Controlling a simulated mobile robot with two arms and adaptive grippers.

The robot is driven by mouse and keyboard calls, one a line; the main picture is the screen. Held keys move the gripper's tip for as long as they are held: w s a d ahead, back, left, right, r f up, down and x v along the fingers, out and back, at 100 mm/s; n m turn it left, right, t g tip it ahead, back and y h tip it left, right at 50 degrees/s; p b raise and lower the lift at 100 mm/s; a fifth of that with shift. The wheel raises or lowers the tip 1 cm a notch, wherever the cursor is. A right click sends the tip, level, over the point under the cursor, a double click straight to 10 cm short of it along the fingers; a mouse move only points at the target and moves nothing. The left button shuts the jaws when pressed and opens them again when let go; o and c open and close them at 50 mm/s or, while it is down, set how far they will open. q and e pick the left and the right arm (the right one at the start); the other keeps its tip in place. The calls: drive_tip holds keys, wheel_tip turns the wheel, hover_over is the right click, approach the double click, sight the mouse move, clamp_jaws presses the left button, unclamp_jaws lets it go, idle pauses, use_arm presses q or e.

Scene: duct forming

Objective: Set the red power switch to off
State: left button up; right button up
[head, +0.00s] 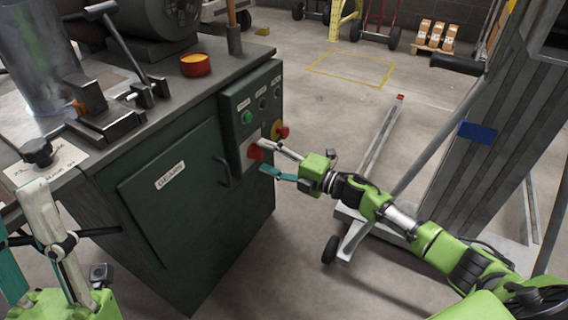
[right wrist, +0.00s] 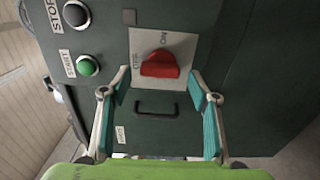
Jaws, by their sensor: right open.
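The red power switch (head: 255,153) is a rotary knob on the side of the green machine cabinet. In the right wrist view the red knob (right wrist: 160,65) sits on a white plate (right wrist: 143,42) marked OFF at its left and ON at its upper right. I cannot tell surely which mark it points to. My right gripper (head: 269,157) is open in front of the switch, with nothing between its fingers. In the right wrist view its fingertips (right wrist: 159,80) are spread either side of the knob's lower edge, apart from it. My left gripper (head: 22,225) is open at the lower left.
A green START button (right wrist: 88,66) and a dark STOP button (right wrist: 75,13) are beside the plate. A red-and-yellow knob (head: 281,131) is close to the right fingers. A cabinet handle (head: 223,170) sticks out nearby. A wheeled metal frame (head: 345,235) stands right of the cabinet.

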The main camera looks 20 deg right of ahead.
drive_tip(key=v, duration=1.1)
drive_tip(key=shift+s+d+f, duration=0.1)
